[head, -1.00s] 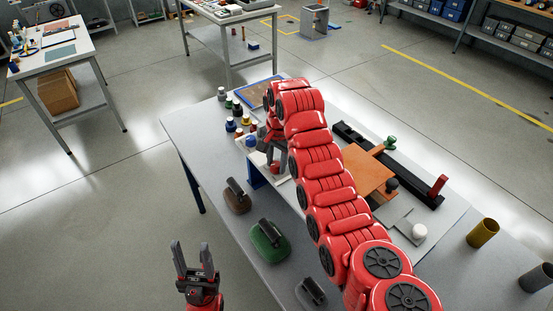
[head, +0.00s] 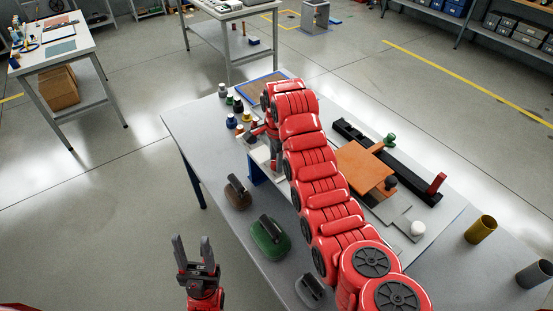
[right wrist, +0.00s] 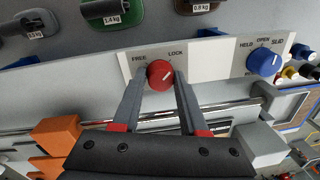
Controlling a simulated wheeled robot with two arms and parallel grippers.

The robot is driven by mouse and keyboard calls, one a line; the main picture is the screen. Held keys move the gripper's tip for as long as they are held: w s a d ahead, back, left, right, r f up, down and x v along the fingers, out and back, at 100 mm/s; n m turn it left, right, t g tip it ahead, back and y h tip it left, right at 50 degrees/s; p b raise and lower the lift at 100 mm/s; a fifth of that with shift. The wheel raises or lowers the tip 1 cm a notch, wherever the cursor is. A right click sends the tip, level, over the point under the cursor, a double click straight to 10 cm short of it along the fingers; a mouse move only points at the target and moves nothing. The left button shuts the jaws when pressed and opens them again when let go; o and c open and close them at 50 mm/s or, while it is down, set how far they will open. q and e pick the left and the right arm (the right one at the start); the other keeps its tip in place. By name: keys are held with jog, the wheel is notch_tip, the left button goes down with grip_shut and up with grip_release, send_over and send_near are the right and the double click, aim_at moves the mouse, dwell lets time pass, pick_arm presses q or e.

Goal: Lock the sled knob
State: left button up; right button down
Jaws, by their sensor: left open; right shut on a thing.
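The red knob (right wrist: 160,75) sits on a white panel between the printed words FREE and LOCK. A pale mark on its face tilts toward the upper right, the LOCK side. My right gripper (right wrist: 160,78) is shut on this knob, one finger on each side, in the right wrist view. In the head view my right arm hides the knob and most of that gripper. An orange plate (head: 362,168) sits by a black rail (head: 405,180) on the table. My left gripper (head: 193,250) is open and empty, off the table's front left edge.
A blue knob (right wrist: 263,62) marked HELD and OPEN is on the same panel. Green (head: 270,240), brown (head: 237,193) and grey (head: 310,290) handled weights lie along the near table edge. Small coloured-capped items stand at the far left. A yellow cup (head: 481,229) stands at right.

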dwell(0.3)
jog(key=shift+c, duration=2.2)
grip_release()
jog(key=shift+r, duration=0.1)
jog(key=r+p, duration=0.6)
jog(key=shift+s+d, duration=0.15)
jog(key=shift+d, duration=0.05)
notch_tip(320, 180, up, 11)
jog(key=b, duration=0.4)
jog(key=shift+s, duration=0.4)
jog(key=shift+d, duration=0.1)
